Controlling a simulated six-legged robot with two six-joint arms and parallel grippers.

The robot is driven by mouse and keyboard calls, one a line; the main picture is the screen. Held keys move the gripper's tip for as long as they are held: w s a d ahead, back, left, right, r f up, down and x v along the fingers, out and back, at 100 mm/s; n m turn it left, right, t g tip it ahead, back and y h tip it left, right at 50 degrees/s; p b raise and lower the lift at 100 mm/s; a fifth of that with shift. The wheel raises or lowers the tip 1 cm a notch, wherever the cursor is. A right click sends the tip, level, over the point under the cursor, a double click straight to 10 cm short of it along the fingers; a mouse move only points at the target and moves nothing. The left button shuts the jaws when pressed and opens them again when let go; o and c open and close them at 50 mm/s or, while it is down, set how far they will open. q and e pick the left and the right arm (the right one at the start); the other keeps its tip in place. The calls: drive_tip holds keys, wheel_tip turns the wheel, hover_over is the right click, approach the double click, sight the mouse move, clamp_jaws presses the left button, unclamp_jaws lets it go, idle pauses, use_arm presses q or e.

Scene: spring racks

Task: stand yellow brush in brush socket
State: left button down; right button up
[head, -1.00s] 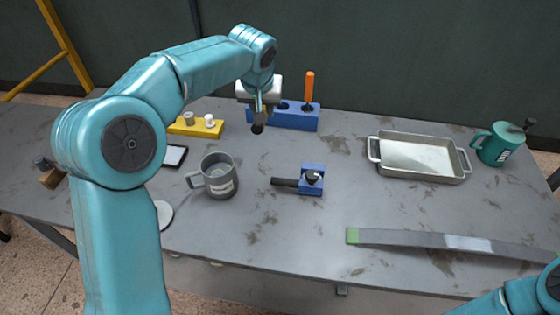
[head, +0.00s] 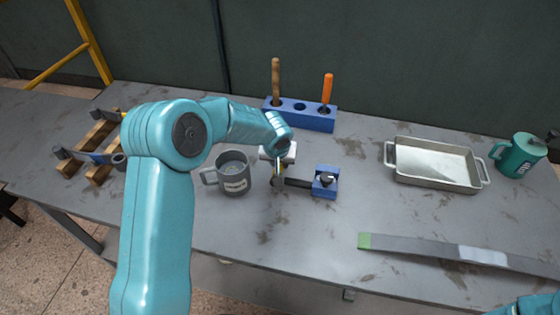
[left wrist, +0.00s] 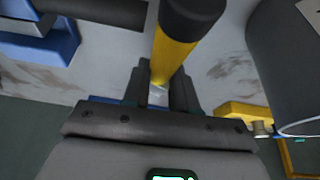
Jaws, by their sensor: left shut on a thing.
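My left gripper (head: 281,167) is shut on the yellow brush. In the left wrist view the brush is a yellow handle (left wrist: 172,60) with a black end, held between the jaws (left wrist: 160,92). In the head view it is small and mostly hidden, its dark end just left of a black bar (head: 297,183). That bar sticks out of a small blue block (head: 325,182). A blue rack (head: 300,117) at the back holds a brown handle and an orange handle, with an empty hole between. I cannot tell which opening is the brush socket. My right gripper is out of view.
A grey mug (head: 234,178) stands close left of the left gripper. A yellow block (left wrist: 240,112) shows in the left wrist view. A grey tray (head: 435,165), a green mug (head: 519,156) and a long grey strip (head: 420,247) are to the right. A wooden rack (head: 88,150) lies at left.

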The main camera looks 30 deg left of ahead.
use_arm(q)
drive_tip(key=shift+f, duration=0.25)
drive_tip(key=shift+r, duration=0.15)
drive_tip(key=shift+f, duration=0.25)
drive_tip(key=c, duration=0.9)
unclamp_jaws()
drive_tip(key=shift+o, duration=0.2)
drive_tip(key=shift+r, duration=0.1)
